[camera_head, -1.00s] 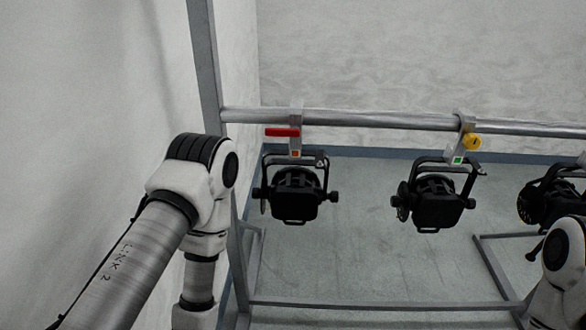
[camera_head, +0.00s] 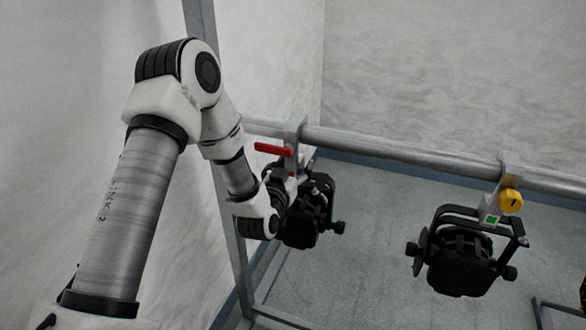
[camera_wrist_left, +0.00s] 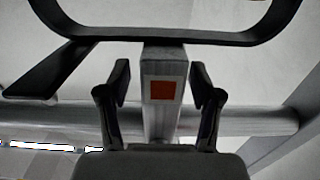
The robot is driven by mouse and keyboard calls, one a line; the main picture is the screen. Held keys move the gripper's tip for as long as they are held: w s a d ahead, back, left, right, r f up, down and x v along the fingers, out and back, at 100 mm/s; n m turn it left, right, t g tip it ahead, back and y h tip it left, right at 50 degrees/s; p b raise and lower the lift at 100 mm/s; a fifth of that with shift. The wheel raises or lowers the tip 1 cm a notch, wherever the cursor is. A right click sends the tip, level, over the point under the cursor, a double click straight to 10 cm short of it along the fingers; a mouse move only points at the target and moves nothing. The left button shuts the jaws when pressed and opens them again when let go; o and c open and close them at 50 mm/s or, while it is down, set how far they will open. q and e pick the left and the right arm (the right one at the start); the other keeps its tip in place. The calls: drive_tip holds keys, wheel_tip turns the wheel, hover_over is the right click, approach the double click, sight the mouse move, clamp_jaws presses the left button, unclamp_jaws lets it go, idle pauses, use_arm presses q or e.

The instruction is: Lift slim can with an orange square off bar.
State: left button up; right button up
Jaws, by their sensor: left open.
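The black can with the orange square (camera_head: 306,225) hangs below the bar (camera_head: 400,154) at the left, partly hidden behind my left wrist. Its grey hook clamp (camera_head: 293,133) sits over the bar and has a red lever (camera_head: 273,149). The orange square (camera_wrist_left: 162,91) shows on the grey clamp stem in the left wrist view. My left gripper (camera_wrist_left: 160,82) is open, with one finger on each side of that stem and a visible gap at both. In the head view its fingers are mostly hidden. My right gripper is out of view.
A second black can (camera_head: 460,262) hangs further right, with a green square (camera_head: 491,219) and a yellow knob (camera_head: 510,200) on its clamp. A grey upright post (camera_head: 201,20) stands at the left near the wall. Space between the two cans is free.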

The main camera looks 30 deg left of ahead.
use_arm(q)
drive_tip(key=shift+w+a, duration=0.1)
drive_tip(key=shift+w, duration=0.45)
drive_tip(key=shift+a, duration=0.1)
drive_tip(key=shift+s, duration=0.15)
drive_tip(key=c, duration=0.4)
clamp_jaws()
drive_tip(key=shift+r, duration=0.1)
drive_tip(key=shift+r, duration=0.15)
